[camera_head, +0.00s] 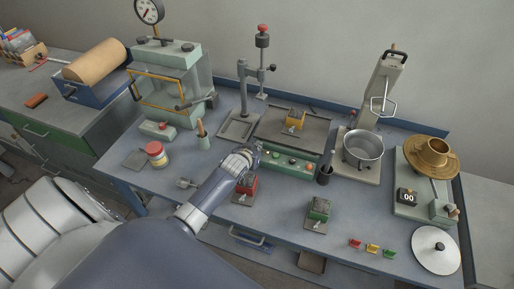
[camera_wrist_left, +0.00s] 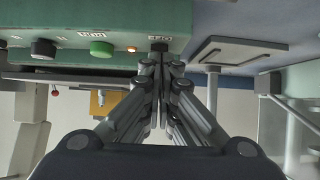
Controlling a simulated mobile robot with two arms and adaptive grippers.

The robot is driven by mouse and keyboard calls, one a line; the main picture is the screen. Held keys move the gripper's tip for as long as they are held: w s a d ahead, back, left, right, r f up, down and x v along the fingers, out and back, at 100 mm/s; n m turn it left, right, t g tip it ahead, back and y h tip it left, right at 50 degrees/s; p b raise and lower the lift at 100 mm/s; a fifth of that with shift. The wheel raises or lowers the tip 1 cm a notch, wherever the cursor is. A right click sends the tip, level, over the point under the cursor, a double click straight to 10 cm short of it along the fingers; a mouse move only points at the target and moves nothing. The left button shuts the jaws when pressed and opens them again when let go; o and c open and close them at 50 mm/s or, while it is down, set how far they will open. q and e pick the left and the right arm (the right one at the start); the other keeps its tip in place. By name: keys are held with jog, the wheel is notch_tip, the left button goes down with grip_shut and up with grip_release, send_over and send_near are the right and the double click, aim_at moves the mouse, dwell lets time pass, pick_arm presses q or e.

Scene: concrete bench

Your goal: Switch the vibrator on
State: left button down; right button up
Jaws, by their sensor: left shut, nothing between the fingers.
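The vibrator is a green-sided table with a dark top plate (camera_head: 270,128) and a front control panel (camera_head: 290,164), in the middle of the bench. A yellow mould (camera_head: 296,116) sits on its plate. In the left wrist view the panel shows a black knob (camera_wrist_left: 43,49), a green button (camera_wrist_left: 101,48), a glowing orange lamp (camera_wrist_left: 131,49) and a small black switch (camera_wrist_left: 158,46) under a label. My left gripper (camera_head: 257,147) is shut and empty at the panel's left end. Its fingertips (camera_wrist_left: 160,58) are close to the black switch; I cannot tell whether they touch. My right gripper is not in view.
A red mould (camera_head: 246,186) lies below my left gripper and a green mould (camera_head: 320,210) stands front right. A dark cup (camera_head: 325,173) is at the panel's right end. A steel pot (camera_head: 363,148) stands right of the vibrator, a stand (camera_head: 241,125) behind left.

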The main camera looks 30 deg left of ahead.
pick_arm(q)
jog(key=shift+w+a+r+p, duration=0.1)
jog(key=shift+w+r+p, duration=0.1)
jog(key=shift+r+p, duration=0.75)
jog(key=shift+w+r+p, duration=0.15)
jog(key=shift+r+p, duration=0.65)
jog(key=shift+r, duration=0.15)
jog(key=shift+s+r, duration=0.25)
jog(key=shift+r, duration=0.05)
jog(key=s+d+r+b, duration=0.1)
jog(key=s+r, duration=0.4)
jog(key=r, duration=0.2)
jog(key=shift+s+d+r, duration=0.2)
jog(key=shift+s+d, duration=0.05)
jog(key=shift+s, duration=0.15)
